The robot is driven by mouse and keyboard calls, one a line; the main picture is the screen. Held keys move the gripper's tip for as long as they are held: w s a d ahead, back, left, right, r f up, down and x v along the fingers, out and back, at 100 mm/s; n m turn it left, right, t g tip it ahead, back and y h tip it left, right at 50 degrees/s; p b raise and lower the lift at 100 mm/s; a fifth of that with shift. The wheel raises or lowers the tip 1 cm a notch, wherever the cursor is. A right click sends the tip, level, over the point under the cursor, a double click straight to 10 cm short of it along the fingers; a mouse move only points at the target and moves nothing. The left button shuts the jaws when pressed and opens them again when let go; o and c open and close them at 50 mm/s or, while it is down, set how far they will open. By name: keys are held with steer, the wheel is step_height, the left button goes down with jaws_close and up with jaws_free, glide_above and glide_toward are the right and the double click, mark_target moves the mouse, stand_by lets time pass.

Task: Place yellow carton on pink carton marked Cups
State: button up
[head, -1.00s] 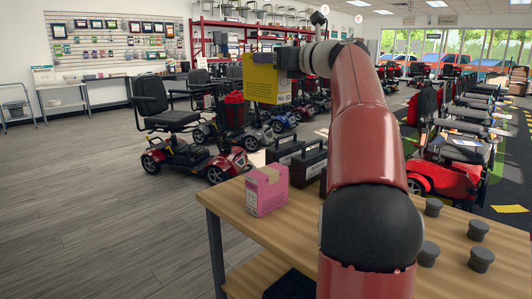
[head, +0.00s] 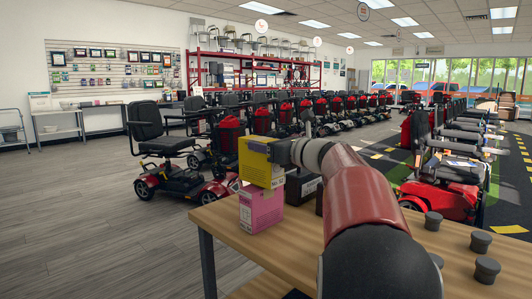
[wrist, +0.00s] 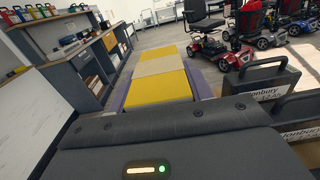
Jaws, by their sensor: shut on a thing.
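The yellow carton (head: 260,160) is upright, directly over the pink carton (head: 262,210) in the head view. Its lower edge meets the pink carton's top; I cannot tell whether it rests there or hovers just above. The pink carton stands on the wooden table near its left end, and its print is too small to read. My gripper (head: 278,153) is shut on the yellow carton from the right, its fingers mostly hidden. In the wrist view the yellow carton (wrist: 161,84) shows a pale band across it.
Dark handled cases (head: 301,186) stand just right of the pink carton, behind my arm. Several dark grey pots (head: 481,242) stand on the table (head: 222,226) at the right. Mobility scooters (head: 170,160) fill the floor beyond. The floor at left is clear.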

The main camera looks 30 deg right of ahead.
steer(key=shift+f, duration=0.35)
steer(key=shift+f, duration=0.15)
steer(key=o, duration=1.2)
steer(key=shift+s, duration=0.1)
steer(key=v, duration=1.2)
steer(key=shift+b, duration=0.35)
